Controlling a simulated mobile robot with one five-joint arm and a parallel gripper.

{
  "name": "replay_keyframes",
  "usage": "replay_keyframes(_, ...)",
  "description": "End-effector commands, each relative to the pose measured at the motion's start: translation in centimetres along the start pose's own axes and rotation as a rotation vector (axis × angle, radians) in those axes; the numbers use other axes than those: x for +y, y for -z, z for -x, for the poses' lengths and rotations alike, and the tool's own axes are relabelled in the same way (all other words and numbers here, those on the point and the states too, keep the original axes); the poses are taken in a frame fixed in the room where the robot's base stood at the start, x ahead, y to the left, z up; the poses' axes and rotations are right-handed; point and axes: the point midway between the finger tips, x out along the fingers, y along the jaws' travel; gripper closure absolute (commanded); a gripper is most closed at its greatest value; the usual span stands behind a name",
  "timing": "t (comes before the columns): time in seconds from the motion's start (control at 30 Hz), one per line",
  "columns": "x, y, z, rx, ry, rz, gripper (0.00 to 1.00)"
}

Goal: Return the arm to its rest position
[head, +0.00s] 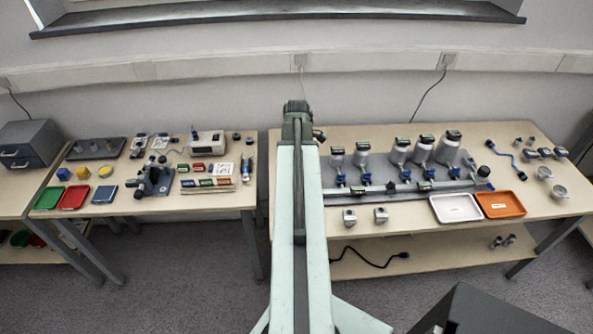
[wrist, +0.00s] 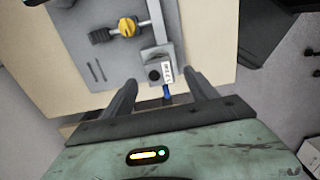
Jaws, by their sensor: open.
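My arm (head: 299,230) reaches out from the bottom middle of the head view, raised in front of the gap between two tables. Its far end (head: 297,112) shows small there, and my fingers cannot be made out. In the wrist view my gripper (wrist: 163,79) is open, with its two dark fingers spread and nothing held between them.
The right table holds a row of metal canisters (head: 400,150) on a grey plate, a white tray (head: 455,208) and an orange tray (head: 500,204). The left table holds a dark blue fixture (head: 154,180), a red tray (head: 74,197) and a green tray (head: 48,198). A wall stands behind.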

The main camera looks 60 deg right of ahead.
Motion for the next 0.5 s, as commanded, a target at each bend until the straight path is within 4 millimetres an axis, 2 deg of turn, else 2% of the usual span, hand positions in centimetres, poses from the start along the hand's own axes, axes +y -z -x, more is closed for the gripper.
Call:
replay_keyframes(0.03, 0.0, 0.0, 2.1, 0.000, 0.000, 0.000, 0.33)
replay_keyframes(0.13, 0.0, 0.1, 3.3, 0.000, 0.000, 0.000, 0.33)
replay_keyframes(0.5, 0.0, 0.1, 3.4, 0.000, 0.000, 0.001, 0.33)
